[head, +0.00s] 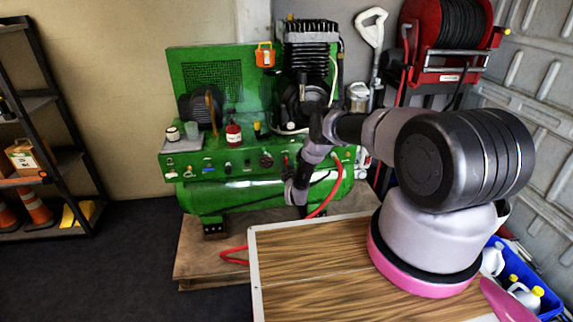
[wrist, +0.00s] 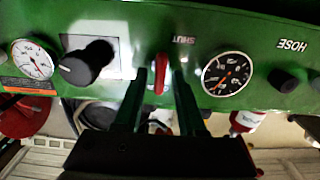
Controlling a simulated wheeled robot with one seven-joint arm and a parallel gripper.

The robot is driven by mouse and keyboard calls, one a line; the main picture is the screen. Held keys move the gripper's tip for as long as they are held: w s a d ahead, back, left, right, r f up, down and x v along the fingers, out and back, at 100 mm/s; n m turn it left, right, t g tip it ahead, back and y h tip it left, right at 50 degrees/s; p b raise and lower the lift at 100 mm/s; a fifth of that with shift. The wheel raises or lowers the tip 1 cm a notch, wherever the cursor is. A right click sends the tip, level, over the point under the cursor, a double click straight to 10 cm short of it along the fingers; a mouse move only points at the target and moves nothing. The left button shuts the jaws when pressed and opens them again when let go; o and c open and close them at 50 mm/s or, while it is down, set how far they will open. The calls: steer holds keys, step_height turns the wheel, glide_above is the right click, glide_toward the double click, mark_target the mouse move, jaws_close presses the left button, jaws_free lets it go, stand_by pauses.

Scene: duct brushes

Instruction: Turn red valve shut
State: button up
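The red valve (wrist: 160,73) is a narrow red handle on the green panel (wrist: 260,20), in the upper middle of the wrist view. It points roughly up and down in that picture. The word SHUT (wrist: 184,40) is printed upside down just right of it. My gripper (wrist: 158,85) reaches up to the panel with one finger on each side of the handle. The fingers look apart, with narrow gaps beside the handle; contact is not clear. In the head view my arm reaches the front of the green compressor (head: 225,165), and the valve is hard to make out there.
A white gauge (wrist: 33,60) and a black knob (wrist: 88,62) are left of the valve; a black gauge (wrist: 226,73) is close on its right. A red bottle (head: 233,133) stands on the compressor ledge. A wood-topped table (head: 310,270) lies in front.

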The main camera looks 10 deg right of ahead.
jaws_close()
steer(key=shift+m, duration=0.3)
steer(key=m, duration=1.7)
steer(key=shift+s+d+f, duration=0.1)
steer(key=shift+d+f, duration=0.15)
steer(key=shift+f, duration=0.15)
steer(key=shift+m, duration=0.3)
steer(key=shift+o, duration=1.5)
jaws_free()
